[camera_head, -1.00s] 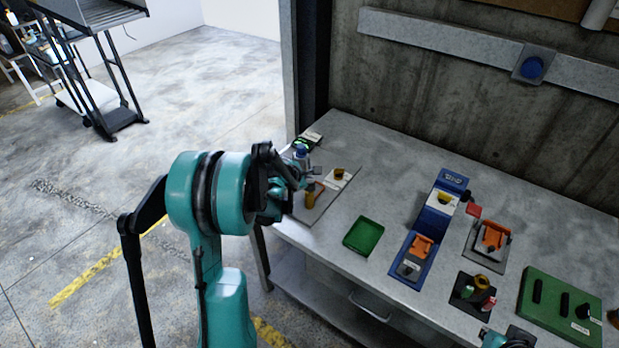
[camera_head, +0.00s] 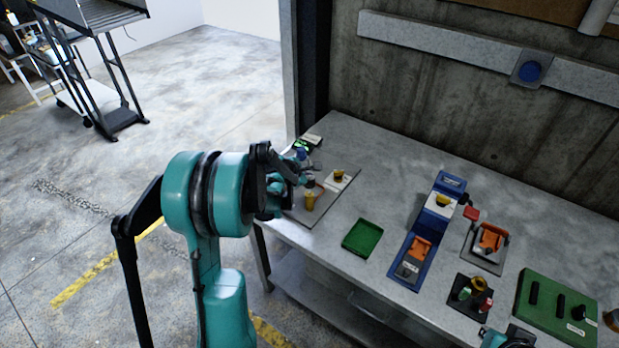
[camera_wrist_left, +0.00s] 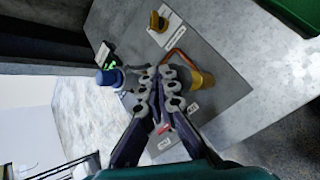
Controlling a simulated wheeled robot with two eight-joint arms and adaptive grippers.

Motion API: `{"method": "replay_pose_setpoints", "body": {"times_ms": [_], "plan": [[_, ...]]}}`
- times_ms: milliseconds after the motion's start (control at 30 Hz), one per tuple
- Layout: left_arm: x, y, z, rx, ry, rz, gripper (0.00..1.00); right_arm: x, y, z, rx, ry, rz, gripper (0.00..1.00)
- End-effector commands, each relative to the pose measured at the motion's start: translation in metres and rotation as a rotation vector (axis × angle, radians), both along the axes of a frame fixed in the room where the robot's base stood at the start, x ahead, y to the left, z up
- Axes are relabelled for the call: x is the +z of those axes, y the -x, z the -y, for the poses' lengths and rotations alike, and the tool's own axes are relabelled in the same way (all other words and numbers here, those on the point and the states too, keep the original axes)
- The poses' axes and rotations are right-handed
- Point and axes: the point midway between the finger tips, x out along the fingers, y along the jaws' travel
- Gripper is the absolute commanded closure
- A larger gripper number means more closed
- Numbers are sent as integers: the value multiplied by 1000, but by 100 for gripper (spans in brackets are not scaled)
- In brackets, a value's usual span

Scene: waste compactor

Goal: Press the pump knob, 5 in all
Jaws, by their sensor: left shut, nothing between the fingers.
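A grey board (camera_head: 325,208) lies at the left end of the workbench and also fills the middle of the left wrist view (camera_wrist_left: 235,75). On it stands a yellow cylinder (camera_head: 310,201) with a dark top and an orange loop beside it; the left wrist view shows it partly behind my fingers (camera_wrist_left: 205,80). A blue-capped bottle (camera_wrist_left: 108,77) is left of the fingers. A yellow knob (camera_wrist_left: 157,21) sits on a white plate. I cannot tell for sure which is the pump knob. My left gripper (camera_wrist_left: 167,78) is shut and empty, over the board between bottle and cylinder.
A green tray (camera_head: 362,238) lies right of the board. A blue fixture (camera_head: 408,265), an orange clamp (camera_head: 490,238) and a green panel (camera_head: 548,300) stand further right. Part of my right arm shows at the bottom edge. Bare bench lies behind the tray.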

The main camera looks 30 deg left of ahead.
Motion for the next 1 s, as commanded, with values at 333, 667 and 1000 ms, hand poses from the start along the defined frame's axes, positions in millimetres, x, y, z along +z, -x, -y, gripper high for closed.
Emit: {"method": "replay_pose_setpoints", "body": {"times_ms": [333, 667, 1000], "plan": [[16, 0, 0, 0, 0, 0, 100, 10, 0, 0, 0, 0, 0, 100], [19, 0, 0, 0, 0, 1, 100, 12, 0, 0, 0, 0, 0, 100], [51, 0, 0, 0, 0, 1, 100, 35, 0, 0, 0, 0, 0, 100]]}}
